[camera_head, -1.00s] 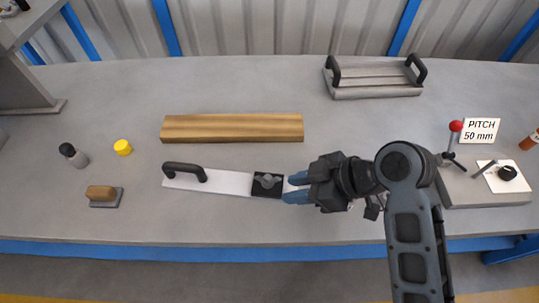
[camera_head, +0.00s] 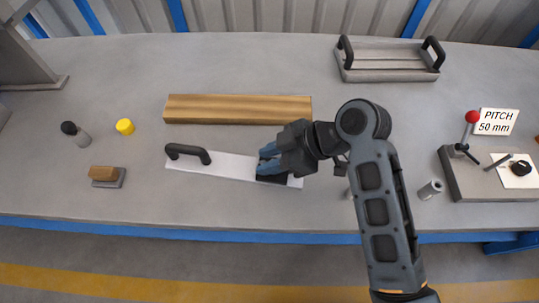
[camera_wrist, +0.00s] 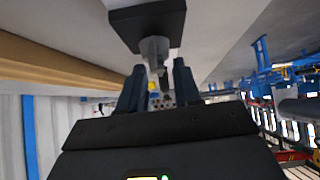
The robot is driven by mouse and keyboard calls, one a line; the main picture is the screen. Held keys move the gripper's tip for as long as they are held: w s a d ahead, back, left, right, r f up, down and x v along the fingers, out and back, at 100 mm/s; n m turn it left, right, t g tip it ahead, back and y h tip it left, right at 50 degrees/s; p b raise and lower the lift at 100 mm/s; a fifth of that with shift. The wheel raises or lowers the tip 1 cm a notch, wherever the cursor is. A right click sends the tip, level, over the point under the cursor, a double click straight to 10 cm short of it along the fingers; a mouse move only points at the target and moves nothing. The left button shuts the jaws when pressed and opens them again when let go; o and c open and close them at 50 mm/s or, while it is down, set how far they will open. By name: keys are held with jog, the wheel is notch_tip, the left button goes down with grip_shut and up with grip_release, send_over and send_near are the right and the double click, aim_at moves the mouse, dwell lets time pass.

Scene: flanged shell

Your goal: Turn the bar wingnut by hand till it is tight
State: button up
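A flat pale metal bar (camera_head: 225,166) lies on the bench, with a black arched handle (camera_head: 188,152) at its left end. Towards its right end is a black block, partly hidden by my gripper (camera_head: 265,160). In the wrist view the black block (camera_wrist: 148,24) carries the grey wingnut (camera_wrist: 155,48). My gripper (camera_wrist: 159,68) is open, its two dark fingers apart, with the wingnut in line with the gap at the fingertips. I cannot tell whether either finger touches it. In the head view my gripper hides the wingnut.
A wooden plank (camera_head: 238,109) lies behind the bar. A handled rack (camera_head: 388,64) stands at the back. A plate with a red-knobbed lever (camera_head: 472,118) and a PITCH 50 mm card (camera_head: 497,121) is at right. A bottle (camera_head: 76,134), yellow cap (camera_head: 125,127) and brush (camera_head: 107,176) are at left.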

grip_shut()
dwell(0.3)
dwell(0.4)
jog(key=m+t+p, duration=0.1)
jog(key=m+t, duration=0.1)
jog(key=m+t+h+p, duration=0.1)
jog(key=m+t+p, duration=0.1)
jog(key=m, duration=0.1)
jog(key=shift+r+m+h, duration=0.1)
jog(key=shift+m+h, duration=0.2)
jog(key=m+t+h+p, duration=0.1)
jog(key=m+t+p, duration=0.1)
jog(key=m+p, duration=0.1)
jog(key=shift+w+d+h, duration=0.1)
jog(key=shift+w+h, duration=0.1)
jog(key=shift+h, duration=0.2)
jog(key=shift+w+m+t+h+p, duration=0.1)
jog(key=shift+m+t+h+p, duration=0.3)
jog(key=shift+m+h+p, duration=0.5)
jog(key=shift+m, duration=0.4)
grip_release()
